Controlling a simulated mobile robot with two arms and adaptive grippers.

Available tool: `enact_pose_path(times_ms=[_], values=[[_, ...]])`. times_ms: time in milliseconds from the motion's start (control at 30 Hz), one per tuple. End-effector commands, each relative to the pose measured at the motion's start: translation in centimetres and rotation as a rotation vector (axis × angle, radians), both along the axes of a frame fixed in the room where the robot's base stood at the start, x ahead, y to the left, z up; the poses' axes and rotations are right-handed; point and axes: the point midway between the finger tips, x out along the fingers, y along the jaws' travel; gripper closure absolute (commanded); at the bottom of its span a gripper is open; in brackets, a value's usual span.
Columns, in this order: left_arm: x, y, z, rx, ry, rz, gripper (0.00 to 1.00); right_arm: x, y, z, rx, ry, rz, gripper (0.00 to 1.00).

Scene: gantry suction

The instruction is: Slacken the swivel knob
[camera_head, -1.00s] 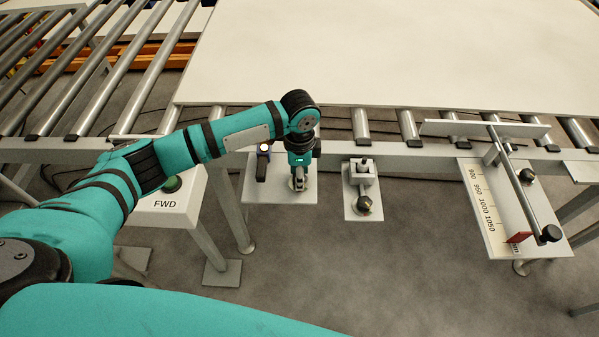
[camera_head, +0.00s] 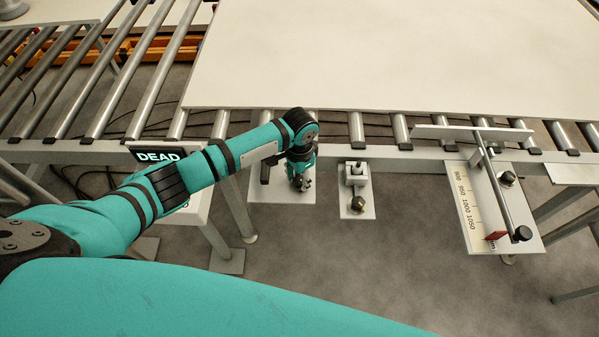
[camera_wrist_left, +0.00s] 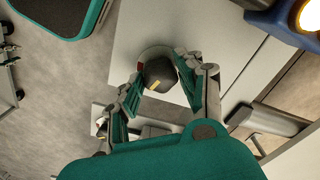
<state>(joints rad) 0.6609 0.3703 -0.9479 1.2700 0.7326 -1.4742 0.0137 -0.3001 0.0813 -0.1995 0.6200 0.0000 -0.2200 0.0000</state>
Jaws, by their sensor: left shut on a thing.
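In the head view my left gripper (camera_head: 302,184) points down over a pale plate (camera_head: 268,192) below the conveyor's front rail and hides most of the knob. My right gripper is not in view.
A plate with a small clamp and dark knob (camera_head: 357,204) is just right of the gripper. Further right are a scale plate (camera_head: 462,205) and a fence (camera_head: 470,133) with a rod. A large white panel (camera_head: 400,55) lies on the rollers.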

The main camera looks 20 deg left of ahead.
Motion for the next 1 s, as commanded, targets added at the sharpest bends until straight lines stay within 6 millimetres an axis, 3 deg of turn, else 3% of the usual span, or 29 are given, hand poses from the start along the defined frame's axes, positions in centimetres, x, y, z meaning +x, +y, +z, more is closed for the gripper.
enact_pose_path(times_ms=[533,567,700,1000], values=[[0.11,-0.04,0.06,-0.001,-0.003,0.031,0.95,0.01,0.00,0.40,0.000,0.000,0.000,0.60],[0.11,-0.04,0.06,-0.002,-0.004,0.031,0.60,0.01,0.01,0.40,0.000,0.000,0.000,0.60],[0.10,-0.02,0.05,-0.001,-0.003,0.030,0.42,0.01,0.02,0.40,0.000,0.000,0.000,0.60],[0.07,-0.01,0.13,0.000,-0.002,0.030,0.39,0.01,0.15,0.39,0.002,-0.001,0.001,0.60]])
